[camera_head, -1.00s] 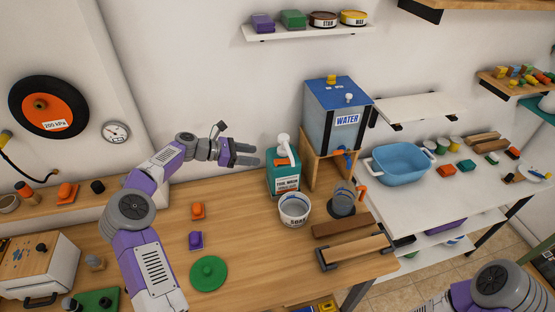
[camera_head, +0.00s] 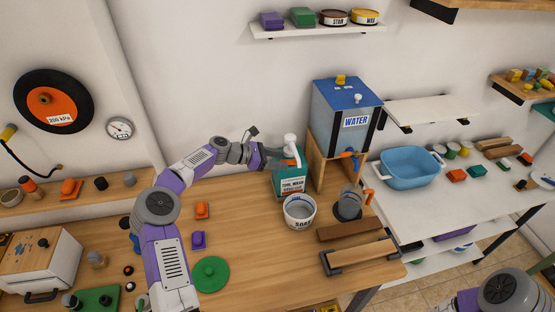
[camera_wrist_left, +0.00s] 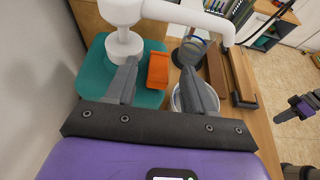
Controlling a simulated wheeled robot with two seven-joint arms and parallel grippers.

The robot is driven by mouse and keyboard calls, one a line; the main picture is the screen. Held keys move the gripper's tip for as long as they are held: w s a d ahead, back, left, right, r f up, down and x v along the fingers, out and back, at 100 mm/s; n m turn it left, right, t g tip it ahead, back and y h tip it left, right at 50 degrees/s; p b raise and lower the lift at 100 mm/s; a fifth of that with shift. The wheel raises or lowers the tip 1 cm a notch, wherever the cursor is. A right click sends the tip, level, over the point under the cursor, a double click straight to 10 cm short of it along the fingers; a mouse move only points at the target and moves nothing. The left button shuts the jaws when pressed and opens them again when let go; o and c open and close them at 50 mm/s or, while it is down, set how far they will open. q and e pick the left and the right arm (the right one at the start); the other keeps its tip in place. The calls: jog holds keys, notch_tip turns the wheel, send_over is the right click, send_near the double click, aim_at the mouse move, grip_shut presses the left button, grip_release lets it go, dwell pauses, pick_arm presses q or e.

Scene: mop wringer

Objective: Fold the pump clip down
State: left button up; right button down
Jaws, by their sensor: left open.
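The teal pump bottle (camera_head: 291,184) stands at the back of the wooden bench, with a white pump head (camera_head: 290,144) on top. The orange pump clip (camera_head: 290,161) sits at the bottle's top beside the pump neck; in the left wrist view the clip (camera_wrist_left: 158,70) stands up from the teal top. My left gripper (camera_head: 274,158) is at the bottle's top from the left. In the left wrist view its fingers (camera_wrist_left: 160,86) are open, with the clip showing between and beyond them; contact cannot be told. Part of my right arm shows at the right; its finger state is unclear.
A white soap bucket (camera_head: 299,212) stands just in front of the bottle. A wooden stand with the blue-lidded water tank (camera_head: 341,118) is close on the right.

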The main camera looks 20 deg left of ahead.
pick_arm(q)
grip_shut()
jog(key=shift+s+a+f+t+h+b, duration=0.15)
jog(key=shift+f+t+h+b, duration=0.35)
jog(key=shift+f+h+b, duration=0.2)
jog(key=shift+c, duration=1)
grip_release()
jog(key=shift+o, duration=1)
jog(key=shift+r, duration=0.1)
jog(key=v, duration=0.7)
jog(key=shift+a, duration=0.25)
